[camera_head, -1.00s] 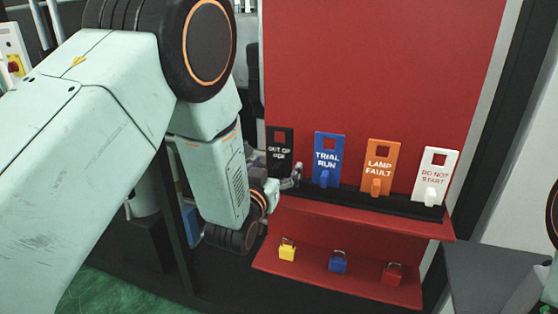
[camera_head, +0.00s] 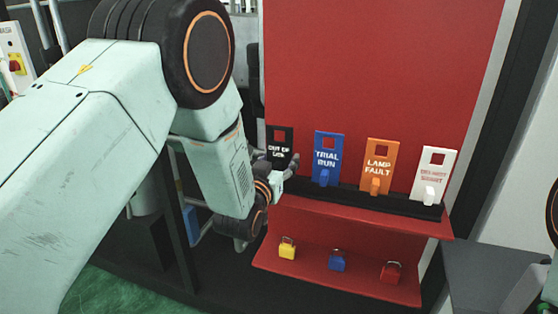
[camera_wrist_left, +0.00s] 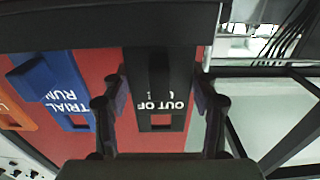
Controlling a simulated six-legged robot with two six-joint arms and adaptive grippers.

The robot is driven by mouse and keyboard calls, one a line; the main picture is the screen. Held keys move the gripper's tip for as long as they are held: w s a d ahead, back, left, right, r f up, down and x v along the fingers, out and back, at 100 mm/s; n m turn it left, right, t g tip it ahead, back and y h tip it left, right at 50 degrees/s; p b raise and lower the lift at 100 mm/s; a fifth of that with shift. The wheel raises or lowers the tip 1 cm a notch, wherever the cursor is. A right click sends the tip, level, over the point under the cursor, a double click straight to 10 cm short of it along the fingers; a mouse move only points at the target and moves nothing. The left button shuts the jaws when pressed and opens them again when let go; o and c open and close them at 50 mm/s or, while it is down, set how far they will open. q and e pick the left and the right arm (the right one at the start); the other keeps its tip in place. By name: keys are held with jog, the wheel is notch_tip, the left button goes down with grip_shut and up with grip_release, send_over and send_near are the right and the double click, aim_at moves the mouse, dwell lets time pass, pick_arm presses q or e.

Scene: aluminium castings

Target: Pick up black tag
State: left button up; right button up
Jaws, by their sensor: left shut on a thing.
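The black tag (camera_head: 280,138), lettered "OUT OF" with its lower line partly hidden, stands upright at the left end of the black ledge against the red board. My left gripper (camera_head: 288,166) is at its lower front and covers part of it. In the left wrist view the black tag (camera_wrist_left: 160,112) lies between the two fingers of my left gripper (camera_wrist_left: 157,95), which is shut on its protruding part. The exact contact is hidden there. My right gripper is not in view.
A blue tag (camera_head: 326,152), an orange tag (camera_head: 378,160) and a white tag (camera_head: 434,168) stand to the right on the ledge. Yellow (camera_head: 287,250), blue (camera_head: 337,261) and red (camera_head: 391,272) padlocks sit on the red shelf (camera_head: 340,284) below.

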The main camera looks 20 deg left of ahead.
pick_arm(q)
jog(key=shift+d, duration=0.1)
jog(key=c, duration=0.4)
